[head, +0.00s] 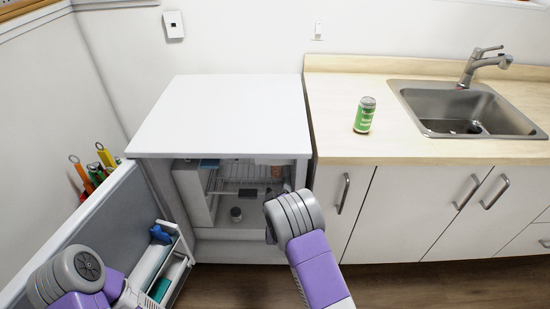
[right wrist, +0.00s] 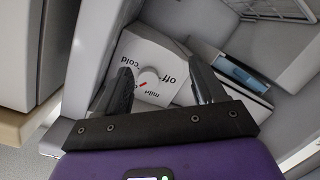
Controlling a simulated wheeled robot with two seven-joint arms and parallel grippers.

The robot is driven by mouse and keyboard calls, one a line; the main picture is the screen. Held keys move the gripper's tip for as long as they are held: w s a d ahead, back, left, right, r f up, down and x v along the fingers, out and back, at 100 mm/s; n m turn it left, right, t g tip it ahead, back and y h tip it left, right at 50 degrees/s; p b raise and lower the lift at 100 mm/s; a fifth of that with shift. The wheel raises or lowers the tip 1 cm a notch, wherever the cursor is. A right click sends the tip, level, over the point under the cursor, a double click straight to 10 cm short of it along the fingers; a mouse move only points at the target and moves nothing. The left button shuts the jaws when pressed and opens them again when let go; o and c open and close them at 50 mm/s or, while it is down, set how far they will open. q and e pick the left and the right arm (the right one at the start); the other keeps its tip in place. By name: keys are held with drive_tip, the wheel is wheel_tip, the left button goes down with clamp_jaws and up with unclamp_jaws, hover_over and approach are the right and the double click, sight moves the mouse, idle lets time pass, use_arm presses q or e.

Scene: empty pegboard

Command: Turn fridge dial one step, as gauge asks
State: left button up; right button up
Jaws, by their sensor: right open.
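The fridge (head: 225,115) is a low white unit with its door open to the left. In the right wrist view a white dial (right wrist: 148,76) with a red pointer mark sits on a white panel lettered "off", "cold" and "mild". My right gripper (right wrist: 160,82) is open, its two dark fingers on either side of the dial; whether they touch it I cannot tell. In the head view my right wrist (head: 292,215) hides the fingers and dial at the fridge's right front. My left arm (head: 75,275) is at the lower left, its gripper out of sight. I make out no gauge clearly.
The open door (head: 115,215) has shelves with a blue item (head: 160,234). Inside the fridge are a wire shelf (head: 240,180) and a small jar (head: 236,214). A green can (head: 364,115) stands on the wooden counter (head: 330,105), left of the sink (head: 470,108).

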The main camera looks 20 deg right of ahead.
drive_tip(key=w+d+r+n+t+b, duration=0.1)
drive_tip(key=w+r+t+b, duration=0.1)
drive_tip(key=w+r, duration=0.3)
drive_tip(key=shift+w+r+h, duration=0.2)
drive_tip(key=shift+w+h, duration=0.1)
drive_tip(key=shift+w, duration=1.95)
drive_tip(key=shift+d, duration=0.1)
drive_tip(key=c, duration=1.1)
drive_tip(key=shift+o, duration=0.2)
